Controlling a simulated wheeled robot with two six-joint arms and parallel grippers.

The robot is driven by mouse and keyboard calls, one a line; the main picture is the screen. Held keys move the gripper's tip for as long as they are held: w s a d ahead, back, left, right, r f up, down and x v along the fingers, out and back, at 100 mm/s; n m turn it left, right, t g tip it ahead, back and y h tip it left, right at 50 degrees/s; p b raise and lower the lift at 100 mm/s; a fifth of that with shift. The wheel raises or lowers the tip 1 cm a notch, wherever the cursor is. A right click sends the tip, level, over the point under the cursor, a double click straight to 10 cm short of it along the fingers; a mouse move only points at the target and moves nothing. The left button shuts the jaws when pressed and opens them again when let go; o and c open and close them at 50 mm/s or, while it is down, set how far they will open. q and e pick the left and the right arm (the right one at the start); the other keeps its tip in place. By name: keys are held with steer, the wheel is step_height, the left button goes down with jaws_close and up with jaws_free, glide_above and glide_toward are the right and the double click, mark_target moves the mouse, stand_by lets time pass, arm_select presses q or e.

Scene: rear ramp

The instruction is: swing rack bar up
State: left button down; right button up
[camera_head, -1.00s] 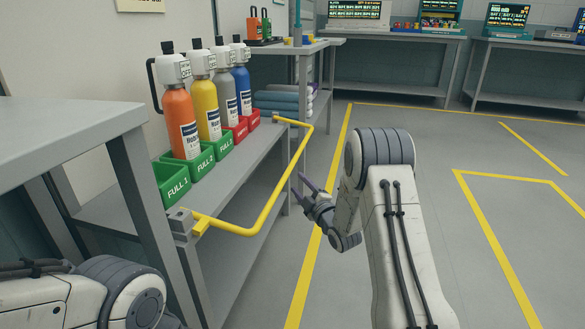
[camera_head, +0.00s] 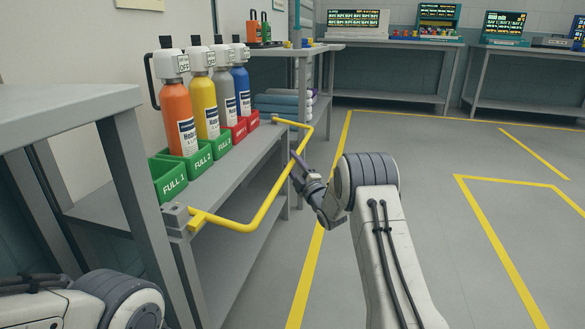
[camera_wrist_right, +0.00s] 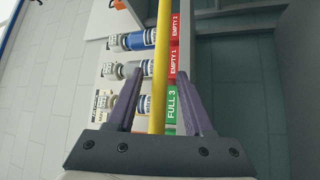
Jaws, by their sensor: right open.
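The yellow rack bar (camera_head: 262,212) juts out in front of the bottle shelf, from a pivot at the near corner to the far end. My right gripper (camera_head: 296,160) is at the bar's long front run, toward its far end. In the right wrist view the bar (camera_wrist_right: 158,75) runs lengthwise between the two open purple fingers (camera_wrist_right: 158,88), with a gap on both sides. I cannot tell how deep it sits between them. My left arm shows at the lower left, but its gripper is out of view.
Orange (camera_head: 176,115), yellow (camera_head: 204,105), grey (camera_head: 225,98) and blue (camera_head: 241,88) bottles stand in green and red trays behind the bar. The near green tray (camera_head: 168,187) is empty. A grey table (camera_head: 60,125) stands at left. The floor at right is clear.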

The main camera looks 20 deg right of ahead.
steer(key=shift+w+r, duration=0.1)
steer(key=shift+w, duration=0.05)
jaws_close()
stand_by(1.4)
